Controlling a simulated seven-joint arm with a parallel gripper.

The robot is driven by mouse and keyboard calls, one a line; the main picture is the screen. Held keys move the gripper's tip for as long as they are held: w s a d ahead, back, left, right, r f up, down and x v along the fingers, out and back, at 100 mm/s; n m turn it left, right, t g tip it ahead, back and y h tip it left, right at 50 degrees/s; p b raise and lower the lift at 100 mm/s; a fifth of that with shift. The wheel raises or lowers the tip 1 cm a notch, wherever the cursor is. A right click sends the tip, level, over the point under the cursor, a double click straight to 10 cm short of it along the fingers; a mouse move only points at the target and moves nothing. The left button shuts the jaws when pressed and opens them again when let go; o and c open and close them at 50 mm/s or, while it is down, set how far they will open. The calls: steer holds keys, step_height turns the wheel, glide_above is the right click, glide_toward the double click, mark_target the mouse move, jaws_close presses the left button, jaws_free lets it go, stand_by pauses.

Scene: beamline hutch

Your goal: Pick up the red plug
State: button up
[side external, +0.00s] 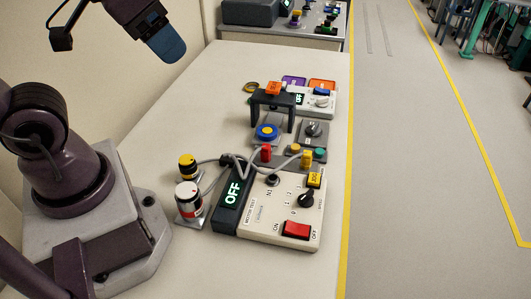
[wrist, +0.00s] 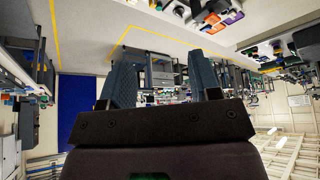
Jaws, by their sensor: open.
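The red plug (side external: 266,153) stands upright in the side external view, at the back edge of the white motor test box on the bench, with a grey cable beside it. A yellow plug (side external: 307,158) stands to its right. My gripper (side external: 168,48) is high at the upper left, well away from the red plug and above the bench. In the wrist view my gripper (wrist: 163,80) has its two blue fingers spread apart with nothing between them. I cannot make out the red plug in the wrist view.
The motor test box (side external: 262,215) has an OFF display and a red rocker switch (side external: 297,230). Two cylindrical motors (side external: 189,200) stand left of it. A dark bridge-shaped stand (side external: 273,100) rises behind the red plug. The bench's left part (side external: 165,130) is clear.

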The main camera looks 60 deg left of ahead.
steer(key=m+g, duration=0.6)
steer(key=m, duration=1.4)
glide_above(266, 146)
step_height(266, 146, down, 20)
step_height(266, 146, down, 13)
steer(key=shift+a+f, duration=0.1)
jaws_close()
